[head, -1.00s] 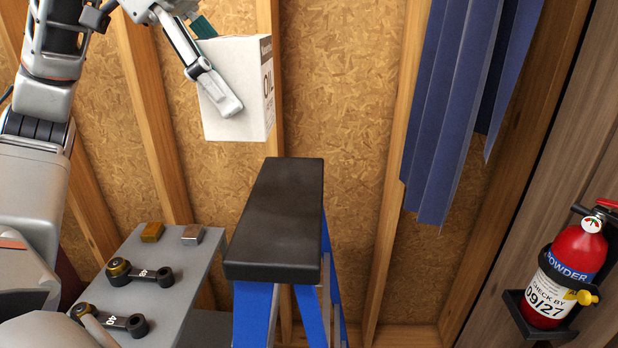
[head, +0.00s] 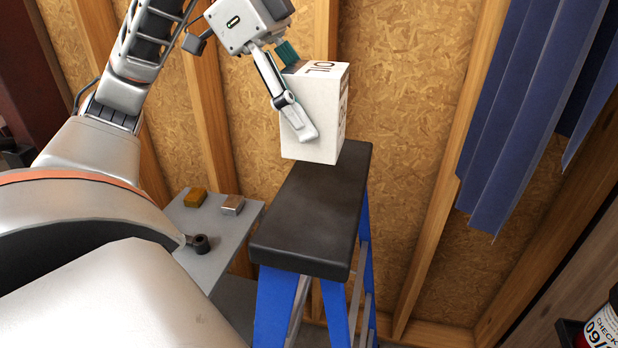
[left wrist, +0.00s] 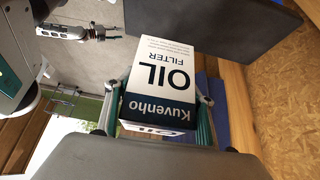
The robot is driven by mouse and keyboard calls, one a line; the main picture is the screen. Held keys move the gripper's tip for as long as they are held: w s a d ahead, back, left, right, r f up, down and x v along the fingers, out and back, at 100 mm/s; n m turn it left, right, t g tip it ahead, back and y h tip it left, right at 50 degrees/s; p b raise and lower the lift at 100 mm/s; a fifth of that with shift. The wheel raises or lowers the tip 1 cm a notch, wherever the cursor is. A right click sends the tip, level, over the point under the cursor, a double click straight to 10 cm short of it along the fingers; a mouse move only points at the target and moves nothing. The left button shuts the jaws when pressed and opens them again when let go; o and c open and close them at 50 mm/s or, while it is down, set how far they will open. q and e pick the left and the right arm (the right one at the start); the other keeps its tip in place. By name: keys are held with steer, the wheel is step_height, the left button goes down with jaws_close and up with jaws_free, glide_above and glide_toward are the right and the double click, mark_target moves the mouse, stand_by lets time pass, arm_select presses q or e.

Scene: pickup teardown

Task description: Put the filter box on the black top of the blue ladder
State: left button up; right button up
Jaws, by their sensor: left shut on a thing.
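The filter box (head: 312,105) is white with dark lettering; the left wrist view shows "OIL FILTER" on the box (left wrist: 165,75). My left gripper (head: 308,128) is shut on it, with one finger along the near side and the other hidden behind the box. The blue ladder (head: 275,305) has a flat black top (head: 310,215). In the head view the box's lower edge overlaps the far end of this top; I cannot tell whether they touch. In the left wrist view the right gripper (left wrist: 92,33) shows at upper left, its jaw opening unclear.
A grey bench (head: 225,235) with a brass block (head: 195,197) and a steel block (head: 232,205) stands left of the ladder. Blue hanging sheets (head: 530,110) are at the right. A fire extinguisher (head: 605,328) shows at the lower right edge. The black top's near part is clear.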

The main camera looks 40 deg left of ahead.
mark_target(308, 148)
arm_select(q)
step_height(308, 148, down, 6)
steer(key=shift+f+b, duration=0.1)
steer(key=shift+b, duration=0.65)
step_height(308, 148, down, 2)
steer(key=shift+f+b, duration=0.2)
steer(key=shift+b, duration=0.35)
step_height(308, 148, down, 3)
steer(key=shift+r+b, duration=0.15)
steer(key=shift+b, duration=0.5)
steer(key=shift+f, duration=0.25)
arm_select(e)
steer(key=shift+w+a+f+y, duration=0.2)
steer(key=shift+w+a+f, duration=0.15)
steer(key=shift+a, duration=0.15)
steer(key=shift+w+a+f+y, duration=0.2)
steer(key=shift+w+a, duration=0.15)
steer(key=shift+a, duration=0.1)
steer(key=shift+f, duration=0.1)
